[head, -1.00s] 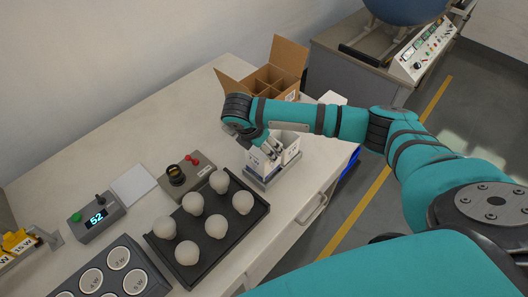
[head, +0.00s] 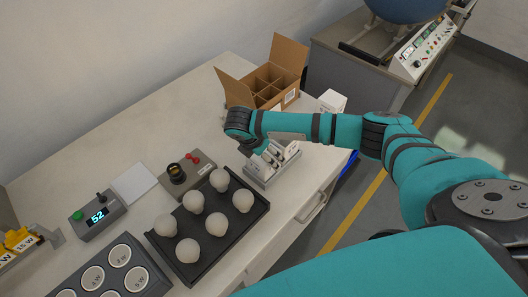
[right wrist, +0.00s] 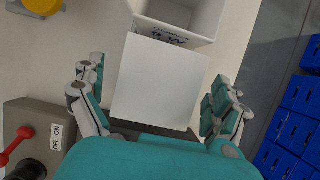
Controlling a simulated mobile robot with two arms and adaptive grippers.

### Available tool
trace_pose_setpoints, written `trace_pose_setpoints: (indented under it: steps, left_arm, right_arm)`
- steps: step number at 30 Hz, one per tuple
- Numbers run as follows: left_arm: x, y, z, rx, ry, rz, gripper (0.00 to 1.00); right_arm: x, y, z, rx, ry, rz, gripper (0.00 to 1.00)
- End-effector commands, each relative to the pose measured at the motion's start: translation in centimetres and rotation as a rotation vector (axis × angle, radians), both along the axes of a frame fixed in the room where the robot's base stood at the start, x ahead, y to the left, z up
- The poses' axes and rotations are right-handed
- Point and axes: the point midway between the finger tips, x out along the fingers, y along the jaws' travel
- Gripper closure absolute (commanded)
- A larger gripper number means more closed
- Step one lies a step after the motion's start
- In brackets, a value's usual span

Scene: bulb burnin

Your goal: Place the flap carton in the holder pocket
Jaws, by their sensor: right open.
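The grey holder (head: 262,181) stands near the table's right edge, under my right gripper (head: 273,154). Pale pieces with small dark marks show in it, partly hidden by the gripper. In the right wrist view a plain white square panel, apparently the flap carton (right wrist: 160,82), lies between the fingers of my right gripper (right wrist: 160,108). The fingers are spread, with gaps on both sides. A dark edge shows just below the panel. I cannot tell how deep the carton sits in the pocket. My left gripper is not in view.
An open white box with print (right wrist: 186,15) stands beyond the panel. A white carton (head: 333,100) stands behind my right arm, beside a divided cardboard box (head: 238,92). A black bulb tray (head: 196,270) and a red-knobbed device (head: 205,172) are left of the holder.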

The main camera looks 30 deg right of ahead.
Motion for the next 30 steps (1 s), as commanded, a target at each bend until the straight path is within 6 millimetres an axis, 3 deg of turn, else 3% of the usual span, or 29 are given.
trace_pose_setpoints:
  steps: [8,21,30]
  left_arm:
    - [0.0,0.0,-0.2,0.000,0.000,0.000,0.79]
    - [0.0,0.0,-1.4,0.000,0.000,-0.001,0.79]
    - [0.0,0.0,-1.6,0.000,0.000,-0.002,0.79]
  right_arm:
    - [0.0,0.4,1.1,0.002,-0.003,0.000,0.00]
    - [-1.1,3.6,9.1,0.002,-0.003,0.002,0.00]
    - [-1.5,4.4,11.3,0.001,-0.001,0.000,0.00]
